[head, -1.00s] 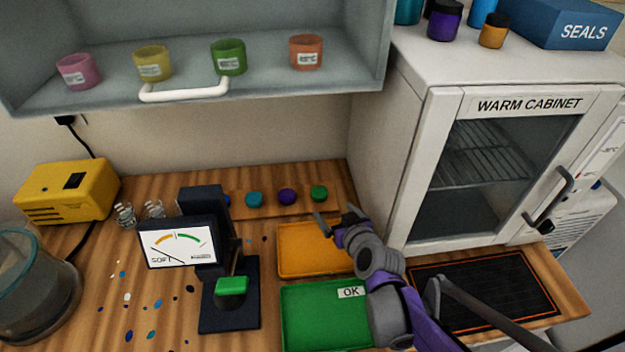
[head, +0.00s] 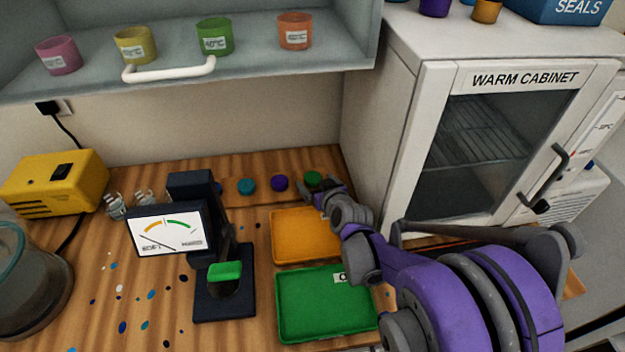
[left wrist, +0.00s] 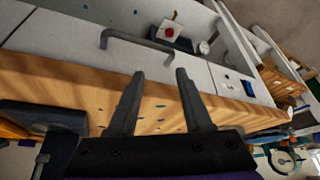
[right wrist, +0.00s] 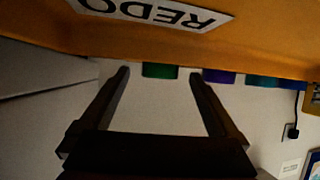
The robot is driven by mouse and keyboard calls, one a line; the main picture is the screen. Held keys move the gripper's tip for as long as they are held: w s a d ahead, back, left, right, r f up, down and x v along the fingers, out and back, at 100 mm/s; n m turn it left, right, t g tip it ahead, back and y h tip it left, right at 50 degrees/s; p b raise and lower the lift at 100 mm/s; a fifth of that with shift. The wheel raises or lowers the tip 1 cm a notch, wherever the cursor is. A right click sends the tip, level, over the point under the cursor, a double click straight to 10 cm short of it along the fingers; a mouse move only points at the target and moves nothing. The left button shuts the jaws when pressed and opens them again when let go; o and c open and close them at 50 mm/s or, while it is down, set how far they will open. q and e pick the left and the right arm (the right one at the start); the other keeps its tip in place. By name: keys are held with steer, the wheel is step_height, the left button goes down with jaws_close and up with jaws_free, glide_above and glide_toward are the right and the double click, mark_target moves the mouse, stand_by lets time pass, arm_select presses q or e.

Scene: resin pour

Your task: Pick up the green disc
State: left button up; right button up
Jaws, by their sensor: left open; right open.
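The green disc (head: 313,178) sits at the right end of a row of discs at the back of the wooden bench. My right gripper (head: 321,184) is at the green disc, just behind the orange tray, and partly covers it in the head view. In the right wrist view the green disc (right wrist: 159,71) shows between the tips of the open right gripper (right wrist: 159,74); whether they touch it I cannot tell. My left gripper (left wrist: 160,74) is open and empty in the left wrist view, and out of the head view.
A purple disc (head: 280,183) and a teal disc (head: 247,186) lie left of the green one. The orange tray (head: 292,258) and green tray (head: 300,335) lie in front. A hardness gauge (head: 170,231) stands left; the warm cabinet (head: 377,130) stands right.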

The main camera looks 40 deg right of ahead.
steer(key=shift+w+d+f, duration=0.15)
steer(key=shift+w+f, duration=0.1)
steer(key=shift+w, duration=0.2)
steer(key=c, duration=1.4)
